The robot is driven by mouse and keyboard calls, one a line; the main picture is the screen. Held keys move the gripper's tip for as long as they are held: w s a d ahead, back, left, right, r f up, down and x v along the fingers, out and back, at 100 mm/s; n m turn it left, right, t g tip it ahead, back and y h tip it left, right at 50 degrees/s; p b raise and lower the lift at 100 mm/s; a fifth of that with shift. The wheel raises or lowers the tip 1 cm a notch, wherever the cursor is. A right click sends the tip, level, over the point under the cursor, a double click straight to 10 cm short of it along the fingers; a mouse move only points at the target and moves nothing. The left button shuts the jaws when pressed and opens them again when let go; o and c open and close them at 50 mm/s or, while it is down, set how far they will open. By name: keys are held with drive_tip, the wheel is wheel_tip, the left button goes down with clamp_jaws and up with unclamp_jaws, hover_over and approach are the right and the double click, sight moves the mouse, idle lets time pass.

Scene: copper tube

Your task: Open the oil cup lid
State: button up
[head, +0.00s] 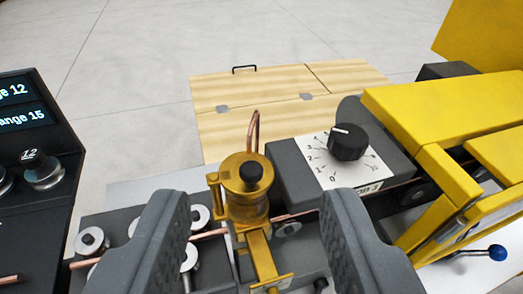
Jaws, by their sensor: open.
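The brass oil cup (243,200) stands on the grey machine between and beyond my fingers. Its round brass lid (247,174) sits on top, flat and closed as far as I can see, with a black knob (251,172) at its middle. A thin bent copper tube (253,132) rises behind the lid. My gripper (258,215) is open and empty, with one grey finger on each side of the cup. I cannot see the fingers touching the cup.
A black dial (347,142) on a grey box stands right of the cup, with yellow machine parts (450,110) beyond. Metal rollers (198,217) and a copper tube (207,234) lie left of the cup. A dark display panel (30,130) is at far left. A wooden board (270,88) lies behind.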

sight(252, 167)
drive_tip(key=w+d+r+n+g+y+p, duration=0.2)
drive_tip(key=w+n+g+p, duration=0.35)
drive_tip(key=p, duration=0.65)
drive_tip(key=w+d+r+n+g+y+p, duration=0.1)
drive_tip(key=w+d+n+g+y+p, duration=0.15)
drive_tip(key=w+n+g+p, duration=0.65)
drive_tip(key=shift+s+a+f+m+t+h+p, duration=0.1)
drive_tip(key=shift+s+a+f+m+t+p, duration=0.45)
drive_tip(key=shift+f, duration=1.6)
drive_tip(key=shift+w+a+f+m+h+p, duration=0.15)
drive_tip(key=shift+a+f+m+p, duration=0.5)
drive_tip(key=shift+f, duration=1.5)
drive_tip(key=shift+s+a+f+m+t+h+p, duration=0.1)
drive_tip(key=shift+s+a+f+t+p, duration=0.25)
drive_tip(key=shift+a+f, duration=1.2)
drive_tip(key=shift+d+f, duration=0.55)
drive_tip(key=shift+d, duration=0.05)
clamp_jaws()
